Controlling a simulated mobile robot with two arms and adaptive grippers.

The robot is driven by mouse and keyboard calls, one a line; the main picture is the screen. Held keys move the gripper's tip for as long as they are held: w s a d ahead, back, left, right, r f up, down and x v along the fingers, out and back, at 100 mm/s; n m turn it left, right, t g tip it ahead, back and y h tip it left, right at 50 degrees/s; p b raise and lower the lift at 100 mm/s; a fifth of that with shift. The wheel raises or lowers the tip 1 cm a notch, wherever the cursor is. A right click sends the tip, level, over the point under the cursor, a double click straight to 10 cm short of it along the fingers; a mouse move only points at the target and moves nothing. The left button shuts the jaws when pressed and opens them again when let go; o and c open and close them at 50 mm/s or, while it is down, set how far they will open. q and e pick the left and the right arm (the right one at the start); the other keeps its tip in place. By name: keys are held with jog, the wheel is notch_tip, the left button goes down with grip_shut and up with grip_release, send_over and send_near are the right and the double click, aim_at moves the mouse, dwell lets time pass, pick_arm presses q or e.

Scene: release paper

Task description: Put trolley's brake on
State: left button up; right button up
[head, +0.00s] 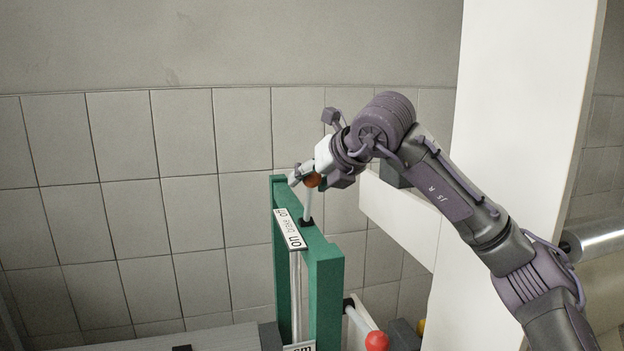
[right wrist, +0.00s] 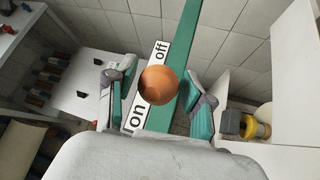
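The brake lever's orange-brown knob (head: 313,180) tops a pale rod (head: 306,205) that rises from the green frame (head: 326,270). A white label (head: 290,230) reading "on", "brake" and "off" lies along the frame's top. My right gripper (head: 311,176) is at the knob. In the right wrist view the knob (right wrist: 158,85) sits between its two spread fingers, with visible gaps on both sides. There the knob overlaps the label (right wrist: 137,113) between "on" and "off". The rod is hidden behind the knob in that view. My left gripper is not in view.
A red knob (head: 377,341) on a white rod stands low to the right of the frame. A white panel (head: 400,215) lies close right of the gripper. In the right wrist view a yellow-and-grey part (right wrist: 245,124) sits at right. A tiled wall (head: 130,200) stands behind.

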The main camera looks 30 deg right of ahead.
jog(key=shift+o, duration=0.2)
jog(key=v, duration=1.2)
dwell(0.4)
